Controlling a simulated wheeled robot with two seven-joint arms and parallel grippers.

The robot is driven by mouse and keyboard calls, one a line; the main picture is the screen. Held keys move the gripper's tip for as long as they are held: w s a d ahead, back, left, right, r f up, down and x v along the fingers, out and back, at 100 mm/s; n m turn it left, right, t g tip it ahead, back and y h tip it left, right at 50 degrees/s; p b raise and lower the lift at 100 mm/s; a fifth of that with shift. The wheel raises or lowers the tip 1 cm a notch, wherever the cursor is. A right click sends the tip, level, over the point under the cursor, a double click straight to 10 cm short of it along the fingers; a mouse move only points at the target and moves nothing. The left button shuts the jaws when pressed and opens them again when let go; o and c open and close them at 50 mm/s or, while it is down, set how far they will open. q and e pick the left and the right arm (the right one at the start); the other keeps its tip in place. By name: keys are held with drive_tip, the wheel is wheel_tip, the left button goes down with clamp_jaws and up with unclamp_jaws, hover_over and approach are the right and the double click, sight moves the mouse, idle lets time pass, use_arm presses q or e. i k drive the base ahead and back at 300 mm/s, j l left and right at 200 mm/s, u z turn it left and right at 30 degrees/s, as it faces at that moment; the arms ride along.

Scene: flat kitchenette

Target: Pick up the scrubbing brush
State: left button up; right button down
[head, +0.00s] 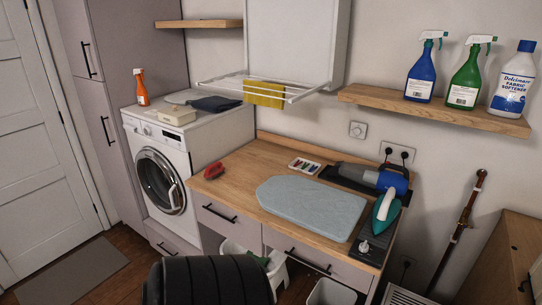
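A small red object with a dark underside, which looks like the scrubbing brush (214,171), lies at the left end of the wooden countertop (240,172), close to the washing machine (165,178). It is small in the picture, so its bristles cannot be made out. Nothing covers it. Neither of my grippers is in the head view.
A pale ironing pad (312,207) covers the middle of the countertop. A teal iron (385,208) and a handheld vacuum (375,175) stand at its right. A drying rack (262,90) juts from the wall. A black ribbed form (210,280) fills the bottom edge.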

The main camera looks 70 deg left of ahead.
sight(212, 171)
drive_tip(key=l+u, duration=0.2)
drive_tip(key=u, duration=2.5)
drive_tip(key=i+j+z, duration=0.15)
drive_tip(key=i, duration=0.3)
drive_tip(key=i+j+z, duration=0.1)
drive_tip(key=i, duration=0.3)
drive_tip(key=i+j+z, duration=0.15)
drive_tip(key=i, duration=0.3)
drive_tip(key=j, duration=0.1)
